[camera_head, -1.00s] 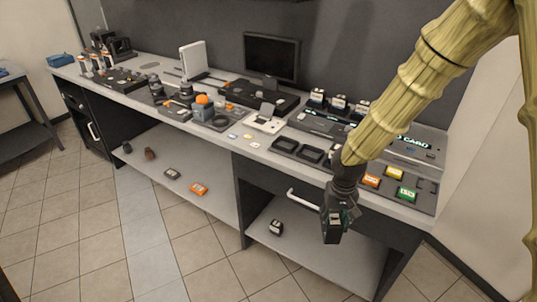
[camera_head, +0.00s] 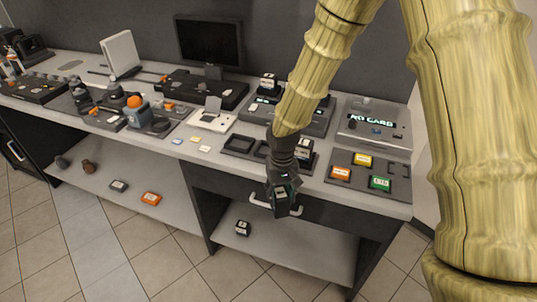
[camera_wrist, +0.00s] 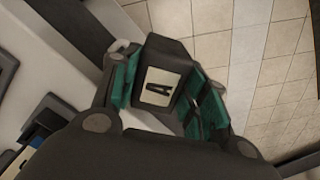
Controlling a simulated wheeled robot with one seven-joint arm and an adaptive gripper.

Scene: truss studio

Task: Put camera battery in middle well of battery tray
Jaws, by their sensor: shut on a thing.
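My gripper (camera_head: 281,194) is shut on a dark camera battery (camera_wrist: 166,72) with a pale label marked "A". The battery sits between the green finger pads in the wrist view. In the head view, my gripper points down in front of the bench's front edge, near the drawer handle. The battery tray (camera_head: 225,153) lies on the bench top behind my gripper. Its left well looks empty. The middle well is partly hidden by my arm. A pale-labelled block (camera_head: 303,142) shows at the right well, also partly hidden.
A card device (camera_head: 375,122) reading "NO CARD" stands at the back right. A grey mat (camera_head: 350,184) holds orange, yellow and green blocks. A drawer handle (camera_head: 256,197) juts from the bench front. Several small items lie on the lower shelf (camera_head: 185,212).

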